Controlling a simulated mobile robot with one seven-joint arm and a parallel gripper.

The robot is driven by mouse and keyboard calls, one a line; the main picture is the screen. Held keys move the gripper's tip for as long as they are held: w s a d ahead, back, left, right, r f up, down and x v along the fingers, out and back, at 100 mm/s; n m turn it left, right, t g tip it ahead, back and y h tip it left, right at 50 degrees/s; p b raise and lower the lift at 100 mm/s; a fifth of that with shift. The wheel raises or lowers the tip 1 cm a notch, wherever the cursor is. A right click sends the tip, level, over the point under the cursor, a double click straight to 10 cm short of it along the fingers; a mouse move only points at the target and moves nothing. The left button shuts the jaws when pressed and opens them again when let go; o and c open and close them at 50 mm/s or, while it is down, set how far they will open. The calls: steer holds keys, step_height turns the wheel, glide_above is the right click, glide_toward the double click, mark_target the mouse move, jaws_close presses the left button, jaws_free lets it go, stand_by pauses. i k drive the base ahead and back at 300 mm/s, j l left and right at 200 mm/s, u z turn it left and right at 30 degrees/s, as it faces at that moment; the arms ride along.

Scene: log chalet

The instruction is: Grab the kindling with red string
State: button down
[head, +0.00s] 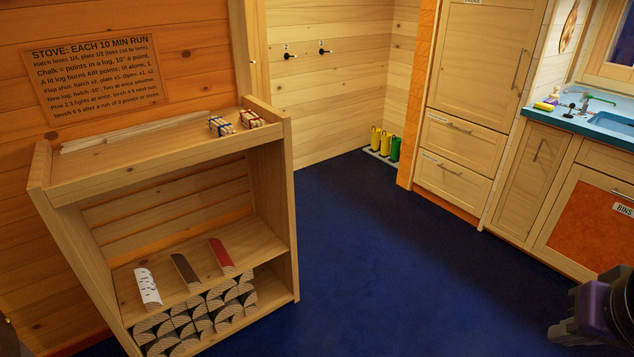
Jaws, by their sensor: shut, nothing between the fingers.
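Two small kindling bundles lie on the top of the wooden shelf unit, near its right end. The right bundle (249,119) shows red string. The left bundle (221,126) shows blue string. They lie close together, with a narrow gap between them. A dark and purple part of my arm shows at the lower right corner, far from the shelf unit. My gripper's fingers do not show.
The shelf unit (284,205) has raised end boards. Blue floor (400,260) is clear before the cabinets (470,130). Yellow and green boots (385,143) stand by the back wall.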

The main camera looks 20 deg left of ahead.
mark_target(248, 118)
steer(key=u, duration=3.9)
steer(key=z, duration=2.4)
steer(key=i+z, duration=0.15)
steer(key=i, duration=0.35)
steer(key=i+j+z, duration=0.15)
steer(key=i, duration=0.3)
steer(key=i+z, duration=0.15)
steer(key=i, duration=0.35)
